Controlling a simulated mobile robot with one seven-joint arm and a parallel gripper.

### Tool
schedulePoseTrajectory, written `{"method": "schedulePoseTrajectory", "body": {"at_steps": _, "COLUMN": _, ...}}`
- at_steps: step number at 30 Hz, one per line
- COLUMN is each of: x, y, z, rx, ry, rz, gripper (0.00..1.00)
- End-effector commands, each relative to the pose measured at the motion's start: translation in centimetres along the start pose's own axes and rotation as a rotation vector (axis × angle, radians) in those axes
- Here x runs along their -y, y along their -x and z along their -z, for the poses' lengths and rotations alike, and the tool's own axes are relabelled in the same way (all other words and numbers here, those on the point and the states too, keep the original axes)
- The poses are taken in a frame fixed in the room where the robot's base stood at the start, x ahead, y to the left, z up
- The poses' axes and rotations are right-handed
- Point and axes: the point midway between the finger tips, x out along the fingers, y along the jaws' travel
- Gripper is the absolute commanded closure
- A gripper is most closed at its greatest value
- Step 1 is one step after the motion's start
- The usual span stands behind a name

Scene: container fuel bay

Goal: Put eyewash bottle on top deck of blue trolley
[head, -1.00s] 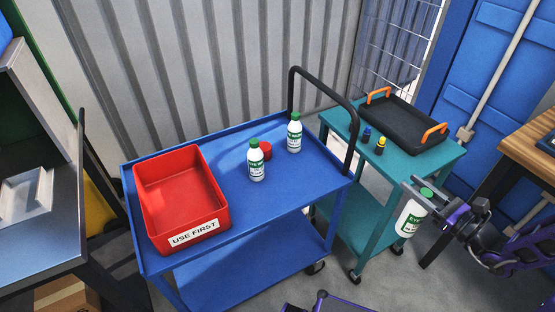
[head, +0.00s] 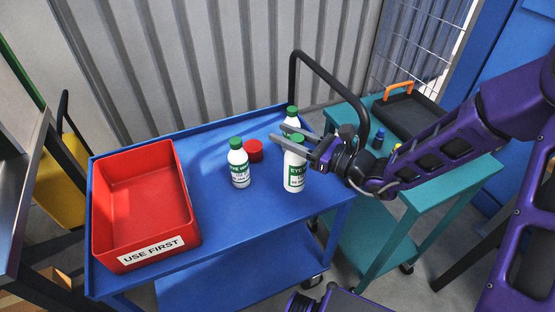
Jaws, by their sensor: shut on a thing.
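My gripper (head: 291,142) is shut on a white eyewash bottle (head: 294,172) with a green cap and green label, gripping it near the top. The bottle is upright over the right part of the blue trolley's top deck (head: 222,225). I cannot tell whether its base touches the deck. A second similar bottle (head: 239,165) stands on the deck to the left. A third bottle (head: 292,117) stands behind my gripper and is partly hidden by the fingers.
A red bin (head: 150,205) marked "USE FIRST" fills the deck's left end. A small red round item (head: 254,150) lies between the bottles. The black handle (head: 345,75) rises at the right end. A teal trolley (head: 455,180) with a black tray (head: 405,118) stands to the right.

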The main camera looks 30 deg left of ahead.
Motion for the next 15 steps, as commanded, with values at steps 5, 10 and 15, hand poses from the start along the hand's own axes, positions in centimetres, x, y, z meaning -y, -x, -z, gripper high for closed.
{"method": "schedulePoseTrajectory", "body": {"at_steps": 5, "x": 0.1, "y": 0.0, "z": 2.6, "rx": 0.002, "ry": -0.001, "rz": 0.0, "gripper": 1.0}}
{"method": "schedulePoseTrajectory", "body": {"at_steps": 10, "x": 0.1, "y": 0.0, "z": 3.9, "rx": 0.003, "ry": 0.0, "rz": 0.0, "gripper": 1.0}}
{"method": "schedulePoseTrajectory", "body": {"at_steps": 15, "x": 0.1, "y": 0.0, "z": 6.4, "rx": 0.002, "ry": -0.002, "rz": 0.0, "gripper": 1.0}}
